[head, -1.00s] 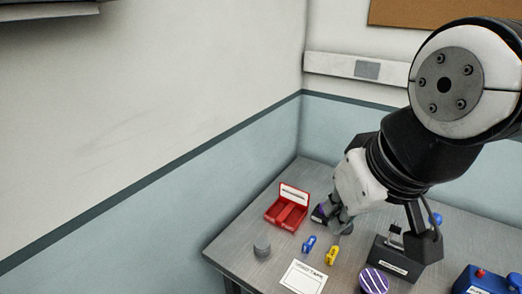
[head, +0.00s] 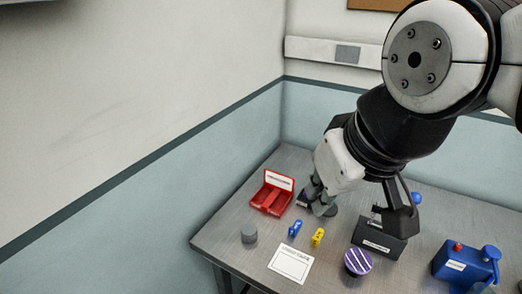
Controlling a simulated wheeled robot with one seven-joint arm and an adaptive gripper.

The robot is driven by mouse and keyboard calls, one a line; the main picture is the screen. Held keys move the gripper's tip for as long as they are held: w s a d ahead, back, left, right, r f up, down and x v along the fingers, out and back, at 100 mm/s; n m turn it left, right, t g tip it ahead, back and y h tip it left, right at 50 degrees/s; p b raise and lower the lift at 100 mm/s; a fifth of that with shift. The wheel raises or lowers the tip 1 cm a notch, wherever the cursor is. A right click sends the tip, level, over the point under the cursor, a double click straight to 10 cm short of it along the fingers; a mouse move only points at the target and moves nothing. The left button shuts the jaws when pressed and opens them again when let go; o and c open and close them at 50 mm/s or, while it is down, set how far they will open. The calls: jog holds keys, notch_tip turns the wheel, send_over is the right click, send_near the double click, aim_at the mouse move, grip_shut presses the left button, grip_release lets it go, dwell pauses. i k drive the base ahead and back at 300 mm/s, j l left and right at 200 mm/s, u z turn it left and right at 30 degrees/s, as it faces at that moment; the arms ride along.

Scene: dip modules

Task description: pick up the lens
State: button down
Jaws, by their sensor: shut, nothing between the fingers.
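My gripper (head: 320,203) points down over the back part of the table, just right of the red bin. Its fingers are small in the picture and look closed, with nothing visible between them. A small dark item with a purple part (head: 303,197) shows beside the fingers and is mostly hidden by them. A greyish round shape lies at the fingertips. I cannot tell for sure which of these is the lens, or whether the fingers touch either one.
The grey table (head: 225,232) holds a red bin (head: 271,197), a grey cylinder (head: 249,236), blue (head: 295,229) and yellow (head: 318,237) clips, a white card (head: 291,263), a purple striped round thing (head: 358,262), a black stand (head: 378,246) and a blue device (head: 463,266).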

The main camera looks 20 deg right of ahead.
aim_at(357, 260)
jog(key=k+l+z, duration=0.1)
jog(key=z, duration=0.4)
jog(key=k+l+z, duration=0.1)
jog(key=z, duration=0.4)
jog(key=l+z, duration=0.15)
jog(key=z, duration=0.35)
jog(key=k, duration=0.05)
